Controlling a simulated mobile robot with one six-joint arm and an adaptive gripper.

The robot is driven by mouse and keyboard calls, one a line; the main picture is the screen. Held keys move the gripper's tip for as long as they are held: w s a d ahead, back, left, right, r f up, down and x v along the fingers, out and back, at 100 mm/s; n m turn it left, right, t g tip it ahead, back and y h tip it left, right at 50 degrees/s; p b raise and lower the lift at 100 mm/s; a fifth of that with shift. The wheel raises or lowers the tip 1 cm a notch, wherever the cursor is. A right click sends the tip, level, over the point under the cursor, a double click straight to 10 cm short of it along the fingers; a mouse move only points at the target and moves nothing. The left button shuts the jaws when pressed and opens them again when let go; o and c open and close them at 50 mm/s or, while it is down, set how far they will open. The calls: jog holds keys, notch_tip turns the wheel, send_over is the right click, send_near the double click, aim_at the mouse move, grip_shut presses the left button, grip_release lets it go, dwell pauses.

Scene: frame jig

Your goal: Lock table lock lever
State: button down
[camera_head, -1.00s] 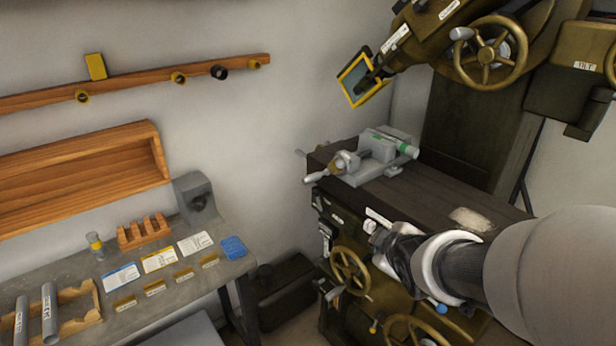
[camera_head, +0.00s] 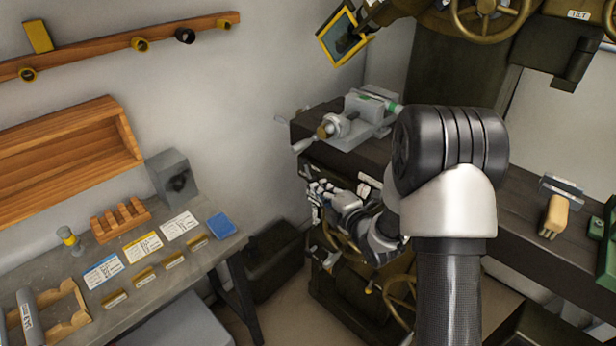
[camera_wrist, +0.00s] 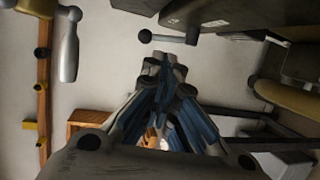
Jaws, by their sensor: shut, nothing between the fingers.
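My gripper (camera_head: 318,188) is at the front left side of the machine, just below the edge of the dark machine table (camera_head: 525,212). In the wrist view its fingers (camera_wrist: 165,62) are together and empty. A small gap seems to show between the fingertips and the lever, but contact is hard to judge. In the head view I cannot make the lever out clearly near my gripper.
A grey vise (camera_head: 360,120) stands on the table; its crank handle (camera_wrist: 68,50) hangs near my gripper in the wrist view. Brass handwheels (camera_head: 400,295) sit below the table. A workbench (camera_head: 140,285) with cards and a wooden rack is at the left.

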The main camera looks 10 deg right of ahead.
aim_at(308, 176)
jog(key=b+x, duration=0.1)
jog(key=x, duration=0.7)
jog(key=shift+w+a+f, duration=0.1)
jog(key=shift+w, duration=0.2)
jog(key=shift+w, duration=0.1)
jog(key=shift+w+a+r+n+g+h+p, duration=0.3)
jog(key=shift+g+h+p, duration=0.1)
jog(key=shift+g+p, duration=0.35)
jog(key=g, duration=0.1)
jog(key=w+a+g+h+p, duration=0.1)
jog(key=shift+w+f+n+g, duration=0.15)
jog(key=shift+w+n+g, duration=0.1)
jog(key=shift+n+g, duration=0.1)
jog(key=shift+a, duration=0.1)
dwell(0.6)
